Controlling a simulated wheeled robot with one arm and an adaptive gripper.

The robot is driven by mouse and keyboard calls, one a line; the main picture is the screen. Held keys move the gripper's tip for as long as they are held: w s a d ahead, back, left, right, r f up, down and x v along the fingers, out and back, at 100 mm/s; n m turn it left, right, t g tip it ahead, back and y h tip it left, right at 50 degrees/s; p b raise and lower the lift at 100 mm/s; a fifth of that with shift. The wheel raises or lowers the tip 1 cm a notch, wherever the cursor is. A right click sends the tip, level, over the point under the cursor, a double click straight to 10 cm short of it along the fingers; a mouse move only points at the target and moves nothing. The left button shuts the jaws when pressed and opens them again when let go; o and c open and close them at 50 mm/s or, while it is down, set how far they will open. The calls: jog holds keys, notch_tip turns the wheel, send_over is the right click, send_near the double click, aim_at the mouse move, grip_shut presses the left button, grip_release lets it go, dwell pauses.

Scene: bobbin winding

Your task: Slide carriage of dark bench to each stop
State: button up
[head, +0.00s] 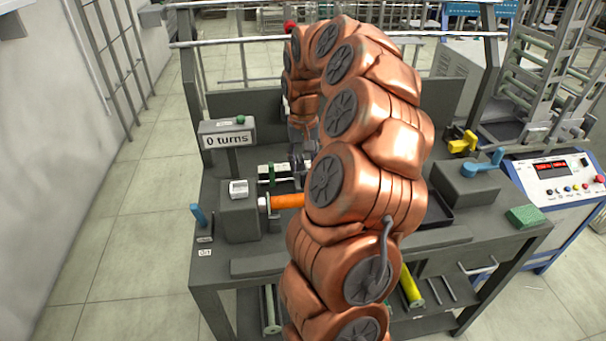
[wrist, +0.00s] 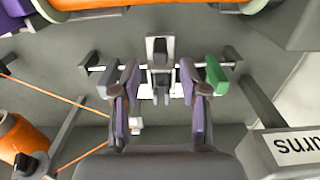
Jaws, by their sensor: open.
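The dark bench (head: 240,262) stands in front of me in the head view. Its carriage (wrist: 160,50), a dark block with a pale lower part, sits on a thin rail in the wrist view. The green stop also shows in the head view (head: 271,172). My gripper (wrist: 159,76) is open, with one finger on each side of the carriage. I cannot tell whether either finger touches it. In the head view my arm hides part of the carriage area.
An orange bobbin (head: 287,201) is mounted in front of the rail. An orange thread (wrist: 85,150) runs from a spool (wrist: 18,140) at lower left of the wrist view. A "0 turns" display (head: 228,140) stands at the bench's left. A blue lever (head: 198,214) is at the left edge.

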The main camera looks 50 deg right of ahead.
aim_at(303, 173)
jog(key=shift+f+p, duration=0.3)
jog(key=shift+f, duration=2.05)
jog(key=shift+c, duration=0.4)
grip_shut()
